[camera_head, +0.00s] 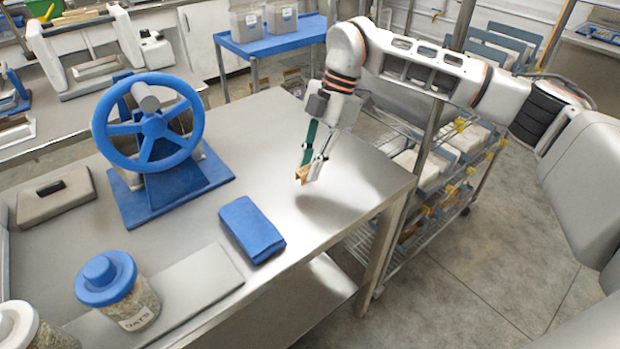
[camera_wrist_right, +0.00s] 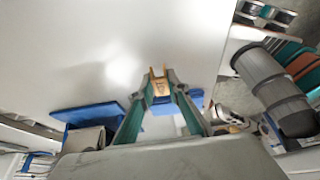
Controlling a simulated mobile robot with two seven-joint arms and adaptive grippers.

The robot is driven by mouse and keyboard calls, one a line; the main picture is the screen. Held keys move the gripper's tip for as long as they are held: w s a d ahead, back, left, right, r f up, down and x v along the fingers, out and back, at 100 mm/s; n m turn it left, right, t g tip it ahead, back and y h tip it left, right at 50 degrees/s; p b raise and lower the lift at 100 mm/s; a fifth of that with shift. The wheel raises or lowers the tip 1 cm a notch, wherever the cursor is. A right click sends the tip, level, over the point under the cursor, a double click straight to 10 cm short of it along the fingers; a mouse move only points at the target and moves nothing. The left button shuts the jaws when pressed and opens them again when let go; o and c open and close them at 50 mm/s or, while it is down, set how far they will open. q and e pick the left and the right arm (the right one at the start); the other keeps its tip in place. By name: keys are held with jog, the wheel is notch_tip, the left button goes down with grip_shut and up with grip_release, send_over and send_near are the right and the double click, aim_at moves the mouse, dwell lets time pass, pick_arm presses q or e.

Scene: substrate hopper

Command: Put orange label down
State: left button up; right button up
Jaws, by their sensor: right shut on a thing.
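My right gripper (camera_head: 310,168) reaches in from the upper right and hangs above the right part of the steel table (camera_head: 350,185). It is shut on a small orange label (camera_head: 301,174), which sticks out past the fingertips. A soft shadow lies on the table below the gripper, and the label looks clear of the surface. My left gripper is not in view.
A blue hand wheel (camera_head: 150,125) on a blue base stands left of the gripper. A folded blue cloth (camera_head: 251,229) lies nearer the front. A blue-lidded oats jar (camera_head: 118,290) stands front left. A wire rack (camera_head: 430,165) stands beyond the right edge. The tabletop around the gripper is clear.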

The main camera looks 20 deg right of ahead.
aim_at(305, 193)
notch_tip(305, 193, down, 4)
jog(key=shift+r, duration=0.2)
jog(key=shift+f, duration=0.3)
jog(key=o, duration=0.7)
jog(key=v, duration=1.2)
jog(key=shift+r, duration=0.1)
